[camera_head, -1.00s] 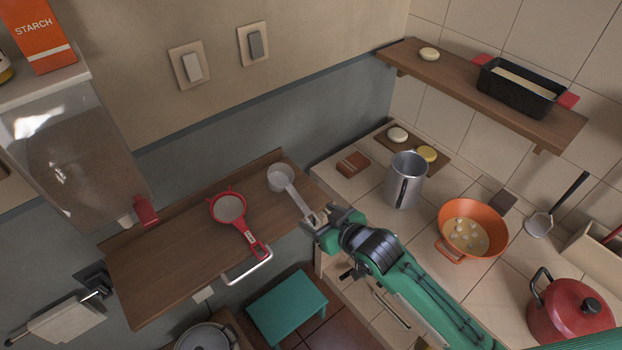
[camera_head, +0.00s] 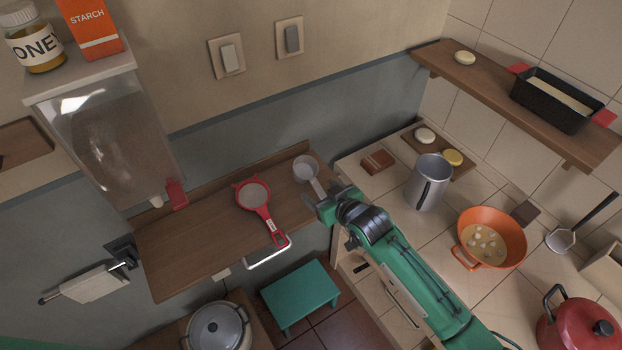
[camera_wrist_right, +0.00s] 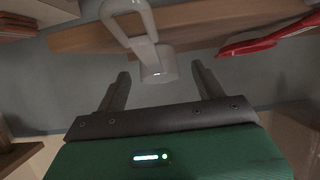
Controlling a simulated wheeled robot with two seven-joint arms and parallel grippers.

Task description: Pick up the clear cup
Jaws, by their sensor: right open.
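The small pale cup with a long handle (camera_head: 305,167), which I take for the clear cup, sits at the right end of the wooden shelf (camera_head: 200,250). Its handle points toward my right gripper (camera_head: 322,197). The right gripper is open at the shelf's right edge, by the handle's end. In the right wrist view, the cup (camera_wrist_right: 158,66) appears beyond and between the two spread fingertips, with nothing gripped. Whether a finger touches the handle cannot be told. My left gripper is not in view.
A red strainer (camera_head: 253,197) lies left of the cup on the shelf. A clear dispenser (camera_head: 110,130) hangs further left. A green stool (camera_head: 300,291) stands below.

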